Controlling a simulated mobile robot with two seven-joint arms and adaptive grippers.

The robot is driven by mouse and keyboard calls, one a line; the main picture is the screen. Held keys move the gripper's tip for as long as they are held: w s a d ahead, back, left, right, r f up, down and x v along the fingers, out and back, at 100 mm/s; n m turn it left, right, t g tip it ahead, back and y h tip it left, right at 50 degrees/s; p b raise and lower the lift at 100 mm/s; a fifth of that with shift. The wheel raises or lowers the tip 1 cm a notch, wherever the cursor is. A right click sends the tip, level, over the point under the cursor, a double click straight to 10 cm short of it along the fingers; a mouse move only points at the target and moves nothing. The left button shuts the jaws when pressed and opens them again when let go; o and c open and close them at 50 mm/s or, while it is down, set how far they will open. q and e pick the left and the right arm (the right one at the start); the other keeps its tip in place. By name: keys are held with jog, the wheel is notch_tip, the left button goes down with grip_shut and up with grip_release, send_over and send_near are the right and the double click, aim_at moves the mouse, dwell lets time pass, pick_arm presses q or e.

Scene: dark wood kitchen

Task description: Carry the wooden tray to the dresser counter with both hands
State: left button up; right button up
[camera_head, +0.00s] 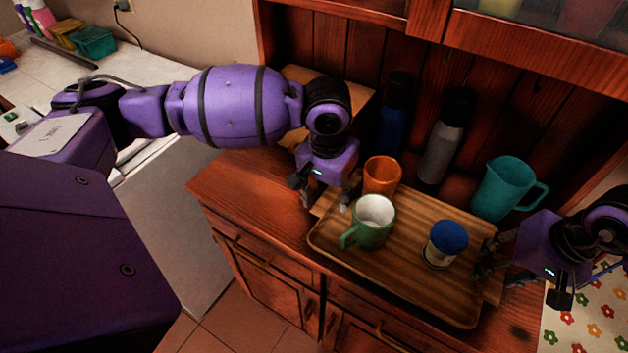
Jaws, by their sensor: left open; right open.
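The wooden tray (408,277) lies on the dresser counter (240,187). On it stand an orange cup (382,177), a green mug (371,222) and a small jar with a blue lid (446,244). My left gripper (325,200) is open at the tray's left end, pointing down beside the tray's edge. My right gripper (482,262) is open at the tray's right end, close to its edge. I cannot tell whether either gripper touches the tray. Nothing is held in either gripper.
A teal pitcher (504,188), a grey bottle (446,140) and a dark blue bottle (395,115) stand behind the tray. A wooden board (355,95) leans at the back left. A flowered cloth (590,318) lies at the right. The counter's left front is clear.

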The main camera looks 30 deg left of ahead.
jog(key=shift+d, duration=0.1)
jog(key=shift+r, duration=0.1)
pick_arm(q)
notch_tip(320, 180, up, 12)
jog(key=s, duration=0.1)
pick_arm(e)
jog(key=v, duration=1.1)
jog(key=shift+r, duration=0.3)
pick_arm(q)
jog(key=shift+s, duration=0.15)
pick_arm(e)
jog(key=shift+s+d, duration=0.1)
jog(key=shift+d, duration=0.05)
